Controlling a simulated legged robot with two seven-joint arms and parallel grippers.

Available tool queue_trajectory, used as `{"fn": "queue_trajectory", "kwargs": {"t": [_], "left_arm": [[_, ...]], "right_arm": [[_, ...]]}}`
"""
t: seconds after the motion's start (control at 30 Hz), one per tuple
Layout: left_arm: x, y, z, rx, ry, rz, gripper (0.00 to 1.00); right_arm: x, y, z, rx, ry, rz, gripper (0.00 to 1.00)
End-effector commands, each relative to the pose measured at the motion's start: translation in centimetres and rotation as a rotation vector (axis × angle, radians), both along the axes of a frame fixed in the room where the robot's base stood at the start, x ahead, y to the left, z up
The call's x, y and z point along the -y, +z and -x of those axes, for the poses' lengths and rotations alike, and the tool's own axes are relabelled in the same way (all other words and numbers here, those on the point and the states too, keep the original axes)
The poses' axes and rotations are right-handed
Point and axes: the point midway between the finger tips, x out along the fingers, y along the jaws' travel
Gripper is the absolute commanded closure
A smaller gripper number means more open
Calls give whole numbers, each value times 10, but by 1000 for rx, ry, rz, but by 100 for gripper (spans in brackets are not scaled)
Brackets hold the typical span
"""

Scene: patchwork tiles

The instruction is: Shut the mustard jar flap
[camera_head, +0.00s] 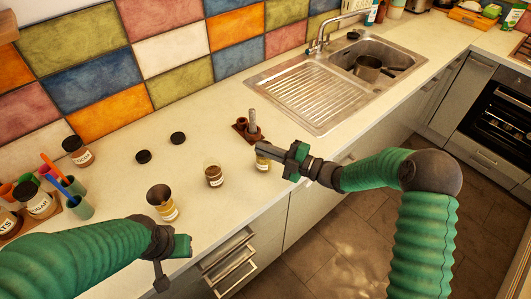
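A small jar (262,164) with yellowish contents stands near the counter's front edge, partly hidden by my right gripper; it may be the mustard jar. My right gripper (266,151) is at its upper part, and I cannot tell whether it touches it. Its finger gap is not clear. An open brown jar (214,176) and a larger dark-topped jar with a yellow band (163,204) stand to the left. Two black round lids lie behind them, one to the left (143,157) and one to the right (178,138). My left gripper (161,276) is low at the front edge, its opening unclear.
A brown holder (246,131) with an upright grey item stands behind the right gripper. The sink (375,55) holds a pot (368,68). Cups with markers (80,207) and labelled jars (38,203) crowd the left. A drawer (232,262) under the counter shows handles.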

Motion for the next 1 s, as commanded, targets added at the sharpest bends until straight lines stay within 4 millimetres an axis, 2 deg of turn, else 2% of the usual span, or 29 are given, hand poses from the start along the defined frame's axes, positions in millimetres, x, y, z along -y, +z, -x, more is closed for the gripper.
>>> {"fn": "queue_trajectory", "kwargs": {"t": [0.23,0.4,0.43,0.7,0.87,1.0], "left_arm": [[0,2,0,1,0,0,64],[0,2,0,1,0,0,64],[0,2,0,1,0,0,64],[0,1,0,1,0,0,64],[0,-4,0,1,0,0,64],[0,-11,0,1,0,0,64]], "right_arm": [[0,1,0,-2,1,1,100],[0,1,0,-1,0,0,77],[0,1,0,-1,0,0,75],[2,1,1,-2,0,1,75],[22,-1,12,-2,-3,2,75],[56,-2,33,-2,-5,2,75]]}}
